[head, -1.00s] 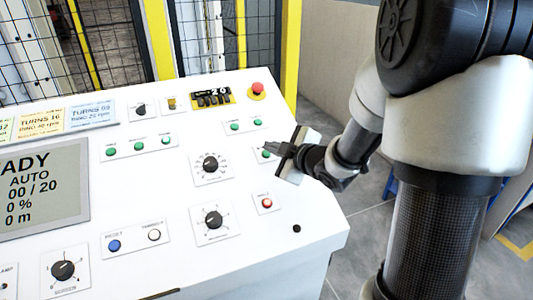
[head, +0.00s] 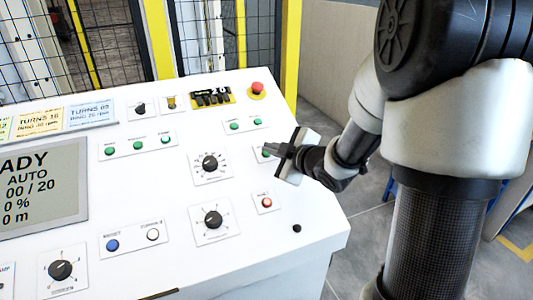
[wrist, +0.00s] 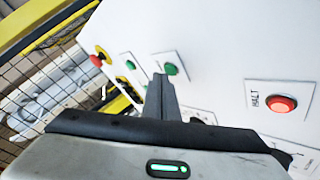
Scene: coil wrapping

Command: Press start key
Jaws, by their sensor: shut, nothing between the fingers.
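A green button (head: 267,153) sits on a small white plate on the sloped white panel, at the panel's right side. It also shows in the wrist view (wrist: 171,69), just right of and beyond my fingertips. Its label is not readable, so I cannot tell for sure that it is the start key. My gripper (head: 270,149) is shut and empty, its narrow fingertips at the green button and partly covering its plate. In the wrist view the closed fingers (wrist: 160,83) point toward the panel beside the button. I cannot tell whether they touch it.
A red HALT button (head: 266,202) lies below the green one. A red emergency stop (head: 257,88) stands at the panel's top right. Dials, other green buttons and a display (head: 40,190) reading "AUTO" fill the left. Yellow-framed mesh fencing (head: 110,40) stands behind.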

